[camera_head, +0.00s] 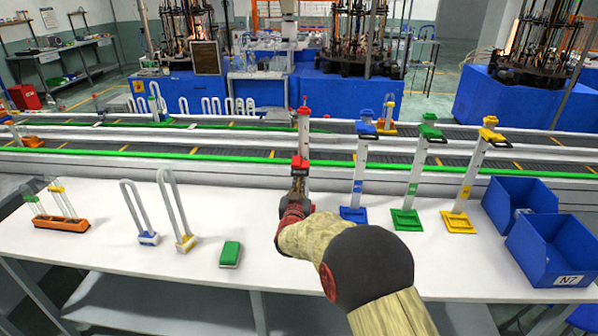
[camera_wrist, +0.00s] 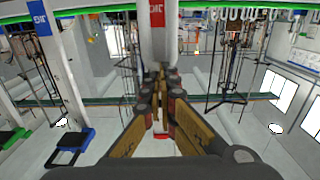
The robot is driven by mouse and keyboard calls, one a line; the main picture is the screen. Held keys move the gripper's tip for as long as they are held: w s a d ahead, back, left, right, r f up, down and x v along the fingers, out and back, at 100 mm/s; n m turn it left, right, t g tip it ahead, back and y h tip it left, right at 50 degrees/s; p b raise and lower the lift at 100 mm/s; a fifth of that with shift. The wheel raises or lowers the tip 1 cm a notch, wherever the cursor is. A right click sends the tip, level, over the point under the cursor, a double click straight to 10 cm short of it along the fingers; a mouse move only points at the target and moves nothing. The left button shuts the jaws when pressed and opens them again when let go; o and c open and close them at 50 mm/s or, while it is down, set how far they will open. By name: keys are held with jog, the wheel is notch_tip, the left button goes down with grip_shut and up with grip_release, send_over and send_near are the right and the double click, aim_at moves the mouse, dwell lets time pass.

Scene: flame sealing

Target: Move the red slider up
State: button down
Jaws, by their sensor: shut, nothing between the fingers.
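The red slider (camera_head: 300,163) is on a white upright post (camera_head: 303,138) with a small red cap at its top. The slider sits well below the cap, lower than the sliders on the neighbouring posts. My gripper (camera_head: 297,187) is just below the slider, in front of the post; contact cannot be told. In the wrist view my gripper (camera_wrist: 160,92) is shut and empty, its fingers pointing at the post (camera_wrist: 157,45) under its red label (camera_wrist: 156,15). A bit of red (camera_wrist: 162,136), probably the base, shows below the fingers. The slider is not clearly visible there.
Stands with blue (camera_head: 365,129), green (camera_head: 430,131) and yellow (camera_head: 491,134) sliders, all high, are to the right. Blue bins (camera_head: 555,255) stand at the far right. A green block (camera_head: 230,254), loop-shaped pieces (camera_head: 176,212) and an orange rack (camera_head: 61,223) are left. A conveyor runs behind.

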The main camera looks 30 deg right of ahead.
jog(key=shift+r+p, duration=3.1)
jog(key=shift+r, duration=3.15)
jog(key=p+v, duration=0.1)
jog(key=v, duration=0.9)
